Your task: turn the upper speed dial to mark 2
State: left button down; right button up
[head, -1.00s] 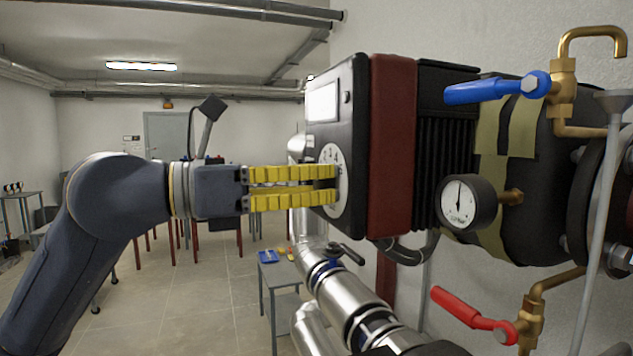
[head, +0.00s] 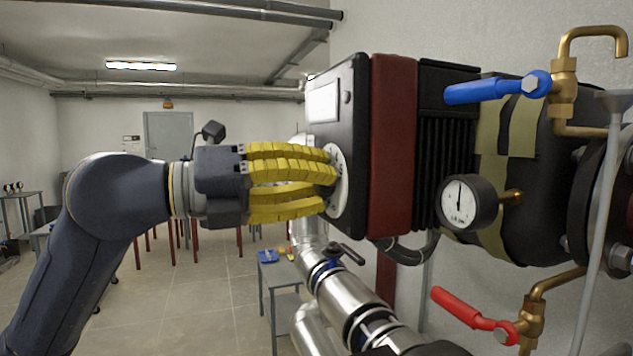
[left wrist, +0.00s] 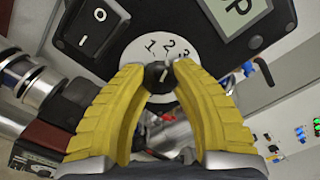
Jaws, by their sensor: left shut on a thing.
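The speed dial's white face (head: 338,160) is on the front of a black pump control box (head: 352,110). In the left wrist view the face (left wrist: 140,48) bears the numbers 1, 2 and 3, and its small black knob (left wrist: 158,77) has a light pointer line. The line tilts up and right, roughly towards the 2. My left gripper (head: 330,185) has yellow fingers. In the left wrist view its fingertips (left wrist: 160,72) close on the knob from both sides. The fingers hide the knob in the head view. My right gripper is not in view.
A rocker switch (left wrist: 97,25) and a display (left wrist: 236,14) flank the dial. Right of the box are a blue-handled valve (head: 497,88), a pressure gauge (head: 466,203) and a red-handled valve (head: 475,316). Silver pipes (head: 345,295) run below. The room to the left is open.

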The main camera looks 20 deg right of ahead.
pick_arm(q)
jog(key=shift+s+d+f+n, duration=0.15)
jog(key=shift+f+n, duration=0.15)
jog(key=shift+n, duration=0.2)
jog(key=c, duration=1.5)
grip_release()
jog(key=o, duration=0.6)
jog(key=shift+r, duration=0.2)
jog(key=a, duration=1.2)
jog(key=shift+s, duration=0.25)
